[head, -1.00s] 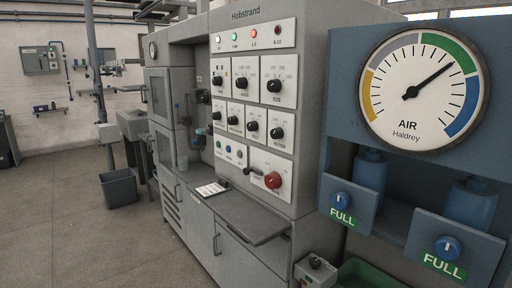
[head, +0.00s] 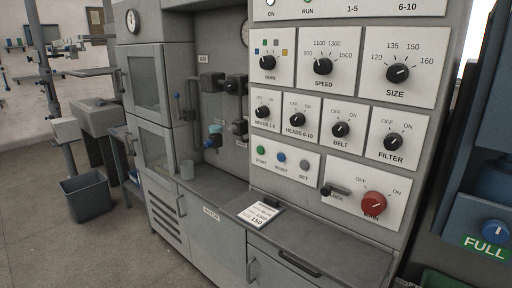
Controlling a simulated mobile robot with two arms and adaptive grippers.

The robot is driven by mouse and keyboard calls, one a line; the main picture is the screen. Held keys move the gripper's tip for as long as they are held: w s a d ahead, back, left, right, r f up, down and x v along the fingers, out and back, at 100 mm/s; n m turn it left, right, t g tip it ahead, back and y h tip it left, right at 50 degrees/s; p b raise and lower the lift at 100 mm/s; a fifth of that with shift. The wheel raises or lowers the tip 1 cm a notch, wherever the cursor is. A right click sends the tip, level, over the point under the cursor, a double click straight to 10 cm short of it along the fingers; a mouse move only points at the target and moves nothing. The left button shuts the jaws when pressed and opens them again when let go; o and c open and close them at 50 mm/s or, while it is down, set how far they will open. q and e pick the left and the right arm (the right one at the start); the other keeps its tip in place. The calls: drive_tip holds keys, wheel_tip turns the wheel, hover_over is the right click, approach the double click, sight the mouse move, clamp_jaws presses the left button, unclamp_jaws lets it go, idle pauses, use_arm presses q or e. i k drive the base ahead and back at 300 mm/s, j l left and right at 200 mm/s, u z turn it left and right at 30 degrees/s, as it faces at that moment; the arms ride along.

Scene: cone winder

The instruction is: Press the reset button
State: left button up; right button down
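The reset button (head: 281,157) is a small blue round button on a white plate in the lower left of the machine's control panel. A green start button (head: 261,150) is to its left and a grey button (head: 304,164) to its right, all on the same plate. Neither of my grippers shows in the head view.
Above are rotary knobs, including the speed knob (head: 323,66). A red main switch (head: 373,204) and a black lock lever (head: 336,190) are at lower right. A grey ledge (head: 330,242) with a white card (head: 260,213) juts out below the panel. Open floor (head: 120,245) lies at left.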

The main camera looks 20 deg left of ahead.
sight(281, 158)
drive_tip(key=i+j, duration=0.1)
drive_tip(key=j, duration=0.7)
drive_tip(key=i+j, duration=0.1)
drive_tip(key=j, duration=0.75)
drive_tip(key=i+j, duration=0.1)
drive_tip(key=j, duration=0.7)
